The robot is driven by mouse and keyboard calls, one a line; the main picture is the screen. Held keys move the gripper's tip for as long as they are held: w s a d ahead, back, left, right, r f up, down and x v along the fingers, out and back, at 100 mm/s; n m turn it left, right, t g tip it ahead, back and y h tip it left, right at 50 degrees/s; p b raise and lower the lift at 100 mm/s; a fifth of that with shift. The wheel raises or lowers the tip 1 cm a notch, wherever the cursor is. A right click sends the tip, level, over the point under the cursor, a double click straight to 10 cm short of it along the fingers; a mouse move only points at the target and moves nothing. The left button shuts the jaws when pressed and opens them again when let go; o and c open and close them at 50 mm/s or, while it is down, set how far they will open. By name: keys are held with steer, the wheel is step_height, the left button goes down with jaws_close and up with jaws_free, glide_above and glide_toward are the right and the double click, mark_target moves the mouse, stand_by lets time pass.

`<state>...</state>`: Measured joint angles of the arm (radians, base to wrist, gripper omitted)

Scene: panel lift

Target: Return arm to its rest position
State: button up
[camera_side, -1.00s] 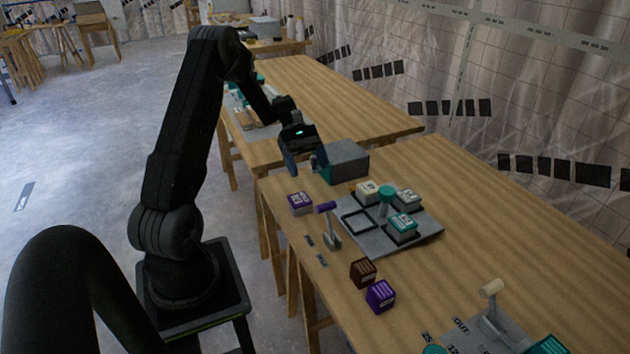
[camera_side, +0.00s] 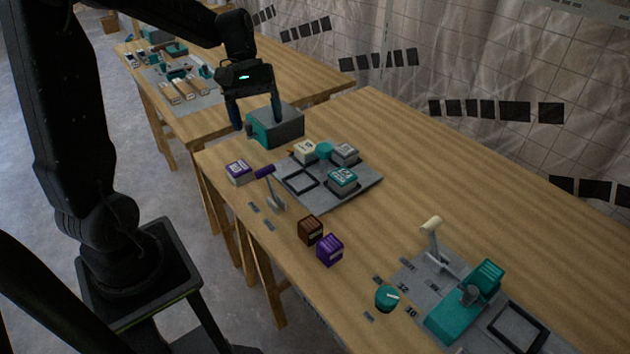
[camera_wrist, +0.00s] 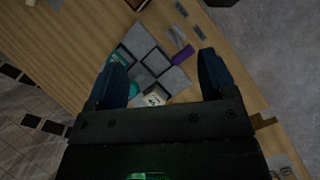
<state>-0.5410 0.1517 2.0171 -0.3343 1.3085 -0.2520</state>
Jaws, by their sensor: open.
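My gripper (camera_side: 257,114) is open and empty, fingers pointing down, in front of and above the grey and teal box (camera_side: 277,126) at the far end of the near table. In the wrist view the two blue fingers (camera_wrist: 162,80) stand wide apart, with nothing between them but the scene below. The grey panel (camera_side: 357,192) lies on the table, with a white block (camera_side: 305,152), a grey-white block (camera_side: 345,154) and a teal block (camera_side: 342,179) on it. A teal knob (camera_side: 324,150) stands among them, and one square frame (camera_side: 299,181) is empty.
Purple blocks (camera_side: 239,172) (camera_side: 330,250) and a brown block (camera_side: 311,230) sit near the left edge. A cream-topped lever (camera_side: 434,245) and teal fixture (camera_side: 465,304) stand nearer. The table's right side is clear.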

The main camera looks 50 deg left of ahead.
steer(key=s+d+r+m+t+y, duration=0.2)
steer(key=s+d+r+m+t, duration=0.1)
steer(key=s+d+m, duration=0.2)
steer(key=s+d+r+m+t+y, duration=0.2)
steer(key=s+d+m+t+y, duration=0.1)
steer(key=s+d+m, duration=0.2)
steer(key=shift+s+d+r+m+t, duration=0.35)
steer(key=shift+s+d, duration=0.55)
steer(key=shift+d, duration=0.35)
steer(key=shift+c, duration=0.2)
